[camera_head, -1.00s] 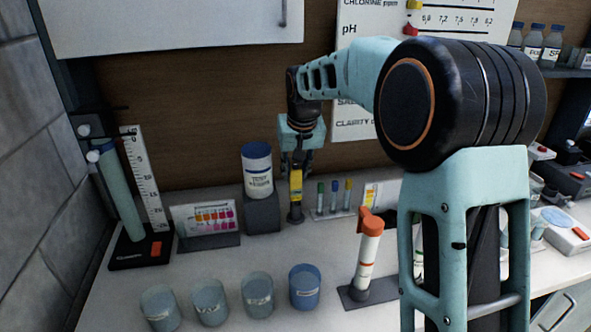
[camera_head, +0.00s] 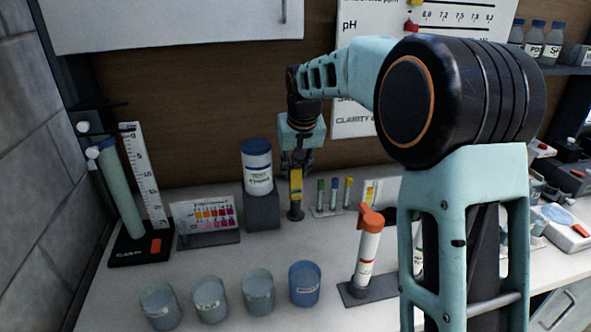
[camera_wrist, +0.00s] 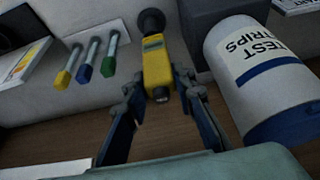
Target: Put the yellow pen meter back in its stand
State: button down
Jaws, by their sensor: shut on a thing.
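The yellow pen meter (camera_head: 296,183) is upright at the back of the counter, right of the test strips tub. My gripper (camera_head: 296,171) is shut on its upper part from above. In the wrist view the meter (camera_wrist: 156,64) lies between my two fingers (camera_wrist: 160,88). A small dark round stand (camera_head: 295,214) is directly under the meter, and it also shows in the wrist view (camera_wrist: 151,21). The meter's lower end meets the stand and looks to be in it. I cannot tell how deep it sits.
The test strips tub (camera_head: 257,170) on a dark block (camera_head: 262,212) stands close on the left. Several capped vials (camera_head: 334,194) stand close on the right. Several cups (camera_head: 258,291) and an orange-topped tube (camera_head: 368,245) are nearer the front. Bare counter lies between.

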jog(key=shift+f, duration=0.4)
jog(key=c, duration=1.5)
grip_release()
jog(key=shift+c, duration=0.2)
jog(key=shift+r+p, duration=2.65)
jog(key=shift+r, duration=0.95)
jog(key=shift+s, duration=0.1)
